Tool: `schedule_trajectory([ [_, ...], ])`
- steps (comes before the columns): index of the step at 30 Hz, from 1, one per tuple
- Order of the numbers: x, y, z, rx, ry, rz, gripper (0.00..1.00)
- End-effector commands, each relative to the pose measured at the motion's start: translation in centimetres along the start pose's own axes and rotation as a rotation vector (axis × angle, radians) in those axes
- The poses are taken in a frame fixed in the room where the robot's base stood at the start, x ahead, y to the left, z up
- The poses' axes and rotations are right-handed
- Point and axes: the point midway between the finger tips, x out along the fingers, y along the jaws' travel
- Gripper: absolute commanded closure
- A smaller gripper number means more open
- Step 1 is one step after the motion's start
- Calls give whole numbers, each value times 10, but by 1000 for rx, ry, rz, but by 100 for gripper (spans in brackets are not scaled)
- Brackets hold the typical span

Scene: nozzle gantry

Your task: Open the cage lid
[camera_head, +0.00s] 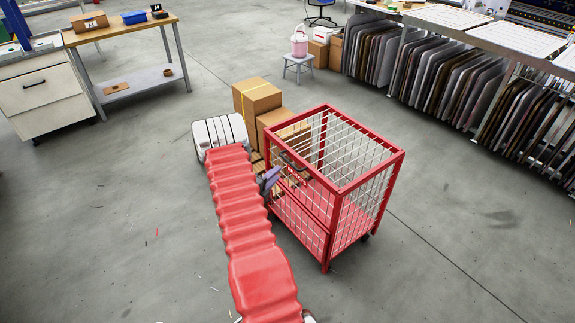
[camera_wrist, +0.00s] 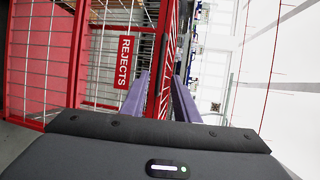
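A red-framed cage (camera_head: 334,222) with white wire mesh stands right of my arm in the head view. Its top is a red rectangular frame (camera_head: 372,171); I cannot tell there whether the lid is a mesh panel across it. A dark handle (camera_head: 294,160) shows near the top of its left side. My gripper (camera_head: 272,177) is at that left side, its purple fingers close to the frame. In the wrist view my gripper (camera_wrist: 161,76) has its fingers apart, with a red bar of the cage (camera_wrist: 164,50) seen between them. Contact cannot be told. A red REJECTS sign (camera_wrist: 124,62) shows left.
Cardboard boxes (camera_head: 257,97) stand behind the cage, close to my arm. A workbench (camera_head: 121,28) and a white drawer cabinet (camera_head: 42,90) are at the left. Racks of screens (camera_head: 425,66) line the right. The floor in front and at the right is clear.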

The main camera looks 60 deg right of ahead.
Motion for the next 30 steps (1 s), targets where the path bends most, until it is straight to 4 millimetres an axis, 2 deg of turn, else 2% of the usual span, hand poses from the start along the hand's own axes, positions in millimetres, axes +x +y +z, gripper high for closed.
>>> schedule_trajectory([
  [18,94,0,0,1,0,0,72],
  [24,112,1,0,0,-2,1,72],
  [30,116,1,1,-1,-2,1,72],
])
